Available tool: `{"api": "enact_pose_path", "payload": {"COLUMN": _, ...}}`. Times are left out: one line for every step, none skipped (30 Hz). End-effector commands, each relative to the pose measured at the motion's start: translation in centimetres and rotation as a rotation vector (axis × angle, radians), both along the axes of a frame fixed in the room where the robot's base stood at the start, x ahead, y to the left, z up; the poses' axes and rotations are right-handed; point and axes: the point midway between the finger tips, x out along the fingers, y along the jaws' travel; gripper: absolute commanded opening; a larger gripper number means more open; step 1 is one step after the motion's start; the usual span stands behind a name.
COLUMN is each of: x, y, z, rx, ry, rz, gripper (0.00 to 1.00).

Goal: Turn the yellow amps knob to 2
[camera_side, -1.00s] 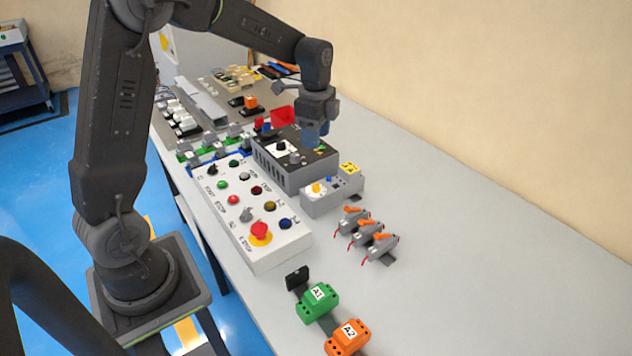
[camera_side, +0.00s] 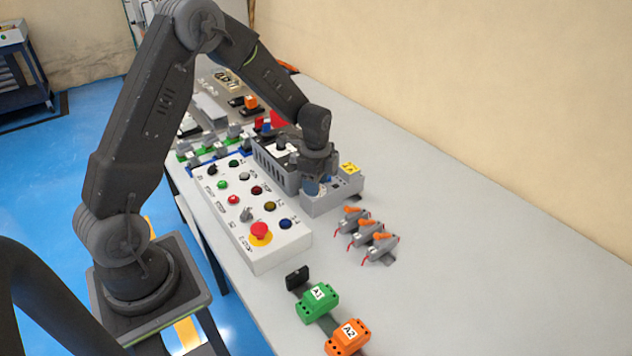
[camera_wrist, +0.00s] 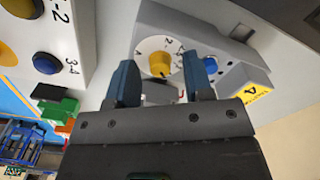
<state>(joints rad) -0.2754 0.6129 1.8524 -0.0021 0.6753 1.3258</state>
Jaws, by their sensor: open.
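The yellow amps knob (camera_wrist: 160,64) sits on a white round dial (camera_wrist: 147,46) with dark markings, on a light grey box (camera_wrist: 190,20). In the wrist view the knob shows between the two blue fingers of my gripper (camera_wrist: 161,78), which is open. The fingers appear above the knob; I cannot tell whether they touch it. A "2" is printed on the dial; the knob's pointer is too small to read. In the side view my gripper (camera_side: 312,187) is over the grey box (camera_side: 345,192) and hides the knob.
A blue knob (camera_wrist: 210,65) and a yellow label (camera_wrist: 257,90) are close beside the dial. A white button panel (camera_side: 262,220) stands to the left, a dark grey unit (camera_side: 270,168) behind. Grey connectors with orange levers (camera_side: 372,237) lie at the right. The table's right side is clear.

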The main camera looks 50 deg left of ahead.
Motion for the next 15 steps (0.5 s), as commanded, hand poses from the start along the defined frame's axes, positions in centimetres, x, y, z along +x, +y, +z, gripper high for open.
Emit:
{"api": "enact_pose_path", "payload": {"x": -0.02, "y": -0.01, "z": -0.16, "rx": 0.0, "ry": 0.001, "rz": 0.0, "gripper": 0.47}}
{"api": "enact_pose_path", "payload": {"x": -0.02, "y": -0.01, "z": -0.2, "rx": 0.0, "ry": 0.001, "rz": 0.0, "gripper": 0.47}}
{"api": "enact_pose_path", "payload": {"x": -0.02, "y": 0.0, "z": -0.23, "rx": 0.0, "ry": 0.001, "rz": 0.0, "gripper": 0.47}}
{"api": "enact_pose_path", "payload": {"x": -0.02, "y": -0.01, "z": -0.23, "rx": 0.0, "ry": 0.001, "rz": 0.0, "gripper": 0.47}}
{"api": "enact_pose_path", "payload": {"x": -0.02, "y": -0.01, "z": -0.23, "rx": 0.0, "ry": 0.0, "rz": 0.0, "gripper": 0.47}}
{"api": "enact_pose_path", "payload": {"x": -0.02, "y": -0.01, "z": -0.22, "rx": 0.0, "ry": 0.0, "rz": 0.0, "gripper": 0.47}}
{"api": "enact_pose_path", "payload": {"x": -0.02, "y": -0.01, "z": -0.21, "rx": 0.0, "ry": 0.0, "rz": 0.0, "gripper": 0.47}}
{"api": "enact_pose_path", "payload": {"x": -0.02, "y": 0.0, "z": -0.21, "rx": 0.0, "ry": 0.0, "rz": 0.0, "gripper": 0.47}}
{"api": "enact_pose_path", "payload": {"x": -0.02, "y": -0.01, "z": -0.21, "rx": 0.0, "ry": 0.0, "rz": 0.0, "gripper": 0.45}}
{"api": "enact_pose_path", "payload": {"x": -0.02, "y": -0.01, "z": -0.2, "rx": 0.0, "ry": 0.0, "rz": 0.0, "gripper": 0.42}}
{"api": "enact_pose_path", "payload": {"x": -0.02, "y": -0.01, "z": -0.2, "rx": 0.0, "ry": 0.0, "rz": 0.0, "gripper": 0.39}}
{"api": "enact_pose_path", "payload": {"x": -0.02, "y": -0.01, "z": -0.19, "rx": 0.0, "ry": 0.0, "rz": 0.0, "gripper": 0.36}}
{"api": "enact_pose_path", "payload": {"x": -0.02, "y": -0.01, "z": -0.19, "rx": 0.0, "ry": 0.0, "rz": 0.0, "gripper": 0.33}}
{"api": "enact_pose_path", "payload": {"x": -0.02, "y": -0.01, "z": -0.19, "rx": 0.0, "ry": 0.0, "rz": 0.0, "gripper": 0.3}}
{"api": "enact_pose_path", "payload": {"x": -0.01, "y": -0.01, "z": -0.19, "rx": 0.0, "ry": 0.0, "rz": 0.0, "gripper": 0.26}}
